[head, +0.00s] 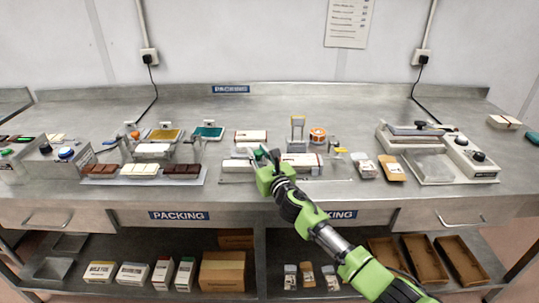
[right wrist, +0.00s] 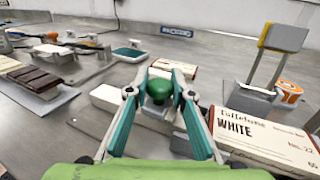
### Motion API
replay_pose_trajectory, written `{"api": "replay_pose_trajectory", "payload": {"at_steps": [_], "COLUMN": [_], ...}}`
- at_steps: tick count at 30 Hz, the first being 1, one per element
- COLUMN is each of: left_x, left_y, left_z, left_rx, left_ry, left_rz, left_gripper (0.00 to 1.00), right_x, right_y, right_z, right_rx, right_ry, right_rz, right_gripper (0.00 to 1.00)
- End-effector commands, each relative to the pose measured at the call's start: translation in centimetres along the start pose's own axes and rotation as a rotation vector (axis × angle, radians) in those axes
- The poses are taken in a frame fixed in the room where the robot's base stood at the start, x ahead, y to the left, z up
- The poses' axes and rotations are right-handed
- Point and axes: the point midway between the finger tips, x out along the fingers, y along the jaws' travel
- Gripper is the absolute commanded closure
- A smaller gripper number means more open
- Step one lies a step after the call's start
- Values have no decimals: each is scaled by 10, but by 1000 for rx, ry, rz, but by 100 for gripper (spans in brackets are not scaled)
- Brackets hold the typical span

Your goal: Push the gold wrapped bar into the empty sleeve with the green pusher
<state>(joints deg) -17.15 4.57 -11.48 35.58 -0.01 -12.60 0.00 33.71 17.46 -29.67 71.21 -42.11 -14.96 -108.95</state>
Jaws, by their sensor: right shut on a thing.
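My right gripper (head: 268,158) is shut on the green knob of the pusher (right wrist: 159,89), at the front middle of the bench. In the right wrist view its teal fingers (right wrist: 160,84) stand on either side of the knob. A white carton sleeve (head: 302,160) with a brown end lies just right of the gripper; it reads WHITE in the right wrist view (right wrist: 262,141). Whether it is empty is not visible. A pale block (head: 237,166) lies left of the gripper. I cannot pick out a gold wrapped bar. My left gripper is not in view.
Another carton (head: 250,136) lies behind the gripper. A stand (head: 297,128) and an orange tape roll (head: 317,135) are behind the sleeve. Chocolate bars (head: 139,170) lie on a tray to the left. A sealing machine (head: 435,150) stands right.

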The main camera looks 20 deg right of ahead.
Motion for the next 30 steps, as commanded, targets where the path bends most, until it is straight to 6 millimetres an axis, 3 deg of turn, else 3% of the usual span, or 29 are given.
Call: {"api": "replay_pose_trajectory", "payload": {"at_steps": [1,6,12,18,29,30], "left_x": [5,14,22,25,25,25], "left_y": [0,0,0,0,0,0], "left_z": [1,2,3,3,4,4], "left_rx": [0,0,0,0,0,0], "left_ry": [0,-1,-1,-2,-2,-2], "left_rz": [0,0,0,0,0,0], "left_gripper": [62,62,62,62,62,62], "right_x": [6,21,35,41,41,41], "right_y": [15,53,85,99,103,103], "right_z": [-1,-2,-2,-1,0,0], "right_rx": [2,2,0,1,2,2], "right_ry": [-2,-2,-1,1,0,0], "right_rz": [5,5,3,2,5,5], "right_gripper": [100,100,100,100,100,70]}}
